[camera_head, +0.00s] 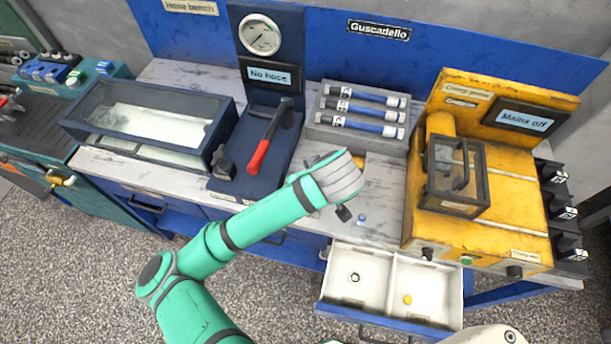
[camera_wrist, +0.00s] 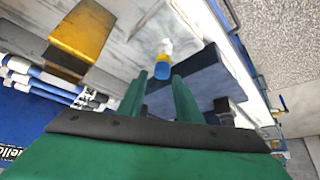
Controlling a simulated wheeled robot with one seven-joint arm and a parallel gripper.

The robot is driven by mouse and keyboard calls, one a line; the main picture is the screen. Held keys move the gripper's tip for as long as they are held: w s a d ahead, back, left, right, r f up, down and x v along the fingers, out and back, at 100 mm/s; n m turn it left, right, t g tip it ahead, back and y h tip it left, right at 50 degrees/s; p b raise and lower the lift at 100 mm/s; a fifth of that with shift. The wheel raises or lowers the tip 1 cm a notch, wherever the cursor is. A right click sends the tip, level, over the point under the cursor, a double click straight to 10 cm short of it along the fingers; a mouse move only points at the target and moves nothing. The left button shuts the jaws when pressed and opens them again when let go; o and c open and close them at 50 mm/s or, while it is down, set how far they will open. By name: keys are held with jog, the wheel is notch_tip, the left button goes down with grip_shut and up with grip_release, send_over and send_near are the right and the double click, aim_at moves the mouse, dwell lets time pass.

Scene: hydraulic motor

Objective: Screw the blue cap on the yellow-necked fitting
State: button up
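In the wrist view, a small upright-looking piece shows a blue part (camera_wrist: 162,72), the blue cap by its colour, with a yellow band (camera_wrist: 164,57) and a pale part beyond it. I cannot tell whether the cap is seated on a fitting or only lines up with it. My gripper (camera_wrist: 160,80) has its two green fingers apart, with the blue part in the gap between the tips and visible room on both sides. In the head view, a small blue and whitish piece (camera_head: 362,219) stands on the bench near the front edge; my arm hides the fingers there.
An open white drawer (camera_head: 333,286) below holds a dark ring (camera_head: 355,277) and a yellow piece (camera_head: 407,299). A hose rack (camera_head: 330,134) stands behind, the yellow machine (camera_head: 480,228) to the right, and the dark-blue stand with a red-handled lever (camera_head: 258,156) to the left.

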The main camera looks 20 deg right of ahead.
jog(key=shift+s+d+n, duration=0.1)
jog(key=shift+d+n, duration=0.2)
jog(key=shift+a+n+y, duration=0.4)
jog(key=shift+n+y, duration=0.2)
jog(key=shift+n, duration=0.2)
jog(key=shift+d+n+g+y, duration=0.1)
jog(key=shift+n+g+y, duration=0.25)
jog(key=shift+n, duration=0.65)
jog(key=shift+d+n+g+y, duration=0.15)
jog(key=shift+n+y, duration=0.4)
jog(key=shift+n, duration=0.45)
jog(key=shift+a, duration=0.25)
jog(key=shift+d, duration=0.15)
jog(key=c, duration=0.5)
jog(key=shift+a, duration=0.2)
grip_shut()
